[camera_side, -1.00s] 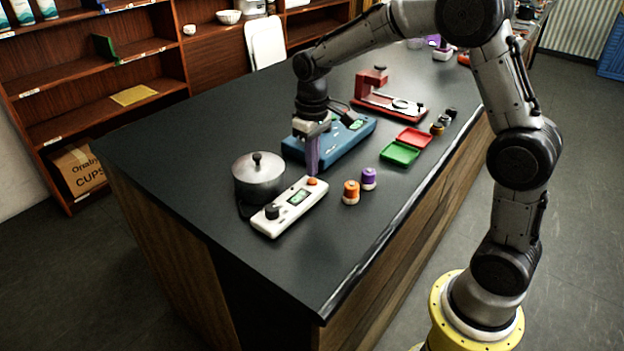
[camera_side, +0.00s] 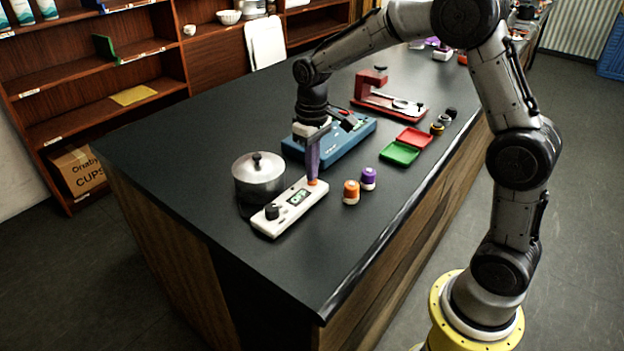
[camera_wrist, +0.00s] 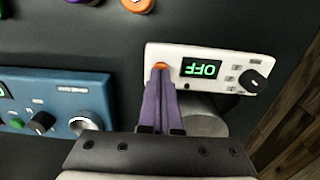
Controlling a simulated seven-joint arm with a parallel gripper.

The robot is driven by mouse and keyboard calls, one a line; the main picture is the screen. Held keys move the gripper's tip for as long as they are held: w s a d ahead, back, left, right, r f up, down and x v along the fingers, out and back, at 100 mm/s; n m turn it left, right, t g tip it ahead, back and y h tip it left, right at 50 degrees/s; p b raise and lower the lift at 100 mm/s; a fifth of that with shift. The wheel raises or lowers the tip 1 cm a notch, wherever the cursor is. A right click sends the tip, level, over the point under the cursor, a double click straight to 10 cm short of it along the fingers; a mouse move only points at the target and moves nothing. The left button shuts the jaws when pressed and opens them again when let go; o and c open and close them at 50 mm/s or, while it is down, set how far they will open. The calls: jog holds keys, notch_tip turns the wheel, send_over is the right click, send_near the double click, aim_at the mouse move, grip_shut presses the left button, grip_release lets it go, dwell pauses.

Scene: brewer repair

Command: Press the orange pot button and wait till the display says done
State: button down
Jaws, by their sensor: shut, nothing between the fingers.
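The white control box (camera_side: 271,219) lies on the dark counter with a black knob, a lit display and an orange button. The orange button (camera_side: 313,182) is at its far right end in the side view; in the wrist view only part of the button (camera_wrist: 160,66) shows beyond the fingertips. The display (camera_wrist: 201,69) reads OFF in green, upside down in the wrist view. My gripper (camera_side: 313,178) is shut and empty, pointing down with its purple fingertips at the button. Whether the tips touch or press it I cannot tell.
A lidded metal pot (camera_side: 258,178) stands left of the control box. A blue device (camera_side: 345,139) is close behind my gripper. Orange (camera_side: 351,192) and purple (camera_side: 368,179) knobs stand to the right. Green (camera_side: 400,153) and red trays (camera_side: 414,138) lie further right. The front counter is clear.

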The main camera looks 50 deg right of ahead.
jog(key=shift+f, duration=0.45)
dwell(0.3)
jog(key=shift+r, duration=2.25)
jog(key=shift+r, duration=3)
dwell(2.0)
